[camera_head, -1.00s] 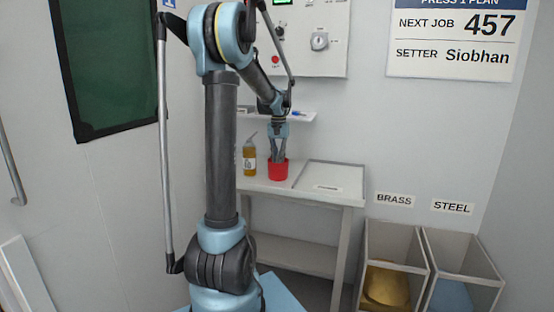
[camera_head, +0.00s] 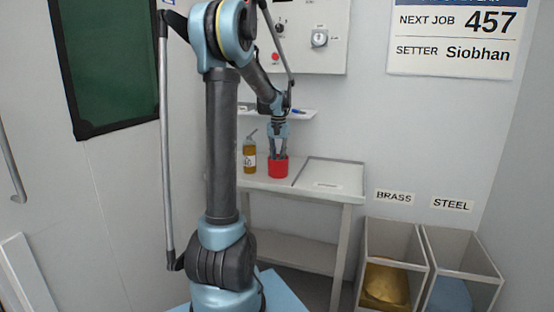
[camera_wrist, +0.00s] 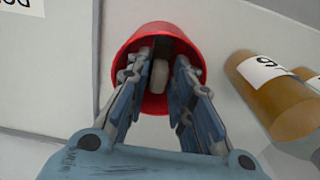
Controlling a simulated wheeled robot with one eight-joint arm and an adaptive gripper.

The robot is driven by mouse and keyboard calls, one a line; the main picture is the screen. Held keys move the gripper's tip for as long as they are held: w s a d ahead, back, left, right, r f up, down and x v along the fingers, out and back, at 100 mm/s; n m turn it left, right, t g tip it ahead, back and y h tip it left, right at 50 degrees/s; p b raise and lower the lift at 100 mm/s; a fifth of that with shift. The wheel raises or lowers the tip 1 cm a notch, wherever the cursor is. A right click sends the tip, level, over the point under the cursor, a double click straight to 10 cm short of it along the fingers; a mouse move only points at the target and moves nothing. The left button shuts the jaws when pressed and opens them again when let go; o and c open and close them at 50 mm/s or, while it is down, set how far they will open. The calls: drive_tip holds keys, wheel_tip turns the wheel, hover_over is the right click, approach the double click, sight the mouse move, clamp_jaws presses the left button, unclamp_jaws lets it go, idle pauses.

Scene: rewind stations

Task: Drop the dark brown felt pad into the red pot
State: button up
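The red pot (camera_head: 278,167) stands on the bench and fills the upper middle of the wrist view (camera_wrist: 119,75). My gripper (camera_head: 278,154) points straight down at its mouth, and the fingertips (camera_wrist: 160,68) reach in over the rim. The fingers look spread, with a gap between them. A dark brown patch, possibly the felt pad (camera_wrist: 160,43), shows inside the pot beyond the tips. A small pale thing (camera_wrist: 158,76) also shows between the fingers in the wrist view; I cannot tell what it is. The pot's floor is mostly hidden.
An amber bottle (camera_head: 249,157) stands close beside the pot. A flat pale tray or panel (camera_head: 332,174) lies on the bench (camera_head: 300,192) to the right. A shelf (camera_head: 302,115) is on the wall behind. Bins marked BRASS (camera_head: 394,232) and STEEL (camera_head: 463,240) stand lower right.

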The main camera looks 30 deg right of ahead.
sight(278, 158)
wheel_tip(278, 158, up, 13)
drive_tip(key=s+a+f+n, duration=0.2)
drive_tip(key=a+n, duration=0.1)
drive_tip(key=a, duration=1.2)
drive_tip(key=s+a+f+n+t, duration=0.1)
drive_tip(key=s+a+f, duration=0.3)
drive_tip(key=a, duration=0.3)
drive_tip(key=s+a+f+n, duration=0.2)
drive_tip(key=s+a+f, duration=0.1)
drive_tip(key=s+a, duration=0.25)
drive_tip(key=s+a+f+n+t, duration=0.1)
drive_tip(key=s+a+f, duration=0.3)
drive_tip(key=a, duration=0.4)
drive_tip(key=s+a+f+n, duration=0.3)
drive_tip(key=s+a+f, duration=0.2)
drive_tip(key=s+f, duration=0.3)
wheel_tip(278, 158, down, 3)
drive_tip(key=shift+r, duration=0.2)
drive_tip(key=shift+a, duration=0.1)
drive_tip(key=shift+w+f, duration=0.2)
drive_tip(key=shift+w, duration=0.2)
